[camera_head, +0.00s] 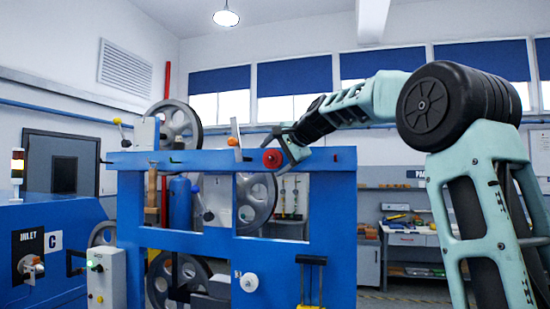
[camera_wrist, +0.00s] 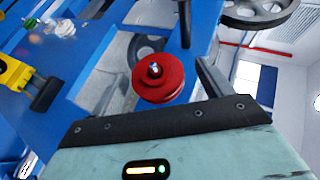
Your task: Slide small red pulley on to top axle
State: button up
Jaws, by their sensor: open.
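The small red pulley (camera_head: 272,159) is at the blue frame's top beam (camera_head: 210,161). In the wrist view the red pulley (camera_wrist: 150,88) faces me, with a shiny tip showing in its centre hole. It appears to sit on an axle there, but how far on is hard to tell. My gripper (camera_head: 284,148) is at the pulley from the right. A dark bare peg (camera_wrist: 185,22) stands out beyond the pulley.
A white pulley (camera_head: 249,283) is on the lower frame, beside a yellow and black part (camera_head: 312,262). Large grey wheels (camera_head: 180,126) stand behind the frame. A control box (camera_head: 105,278) is at left. Space to the right of the beam is clear except for my arm.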

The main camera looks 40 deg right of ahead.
jog(key=shift+o, duration=0.7)
jog(key=s+d+r, duration=0.4)
jog(key=s, duration=0.2)
jog(key=shift+d+r, duration=0.3)
dwell(0.8)
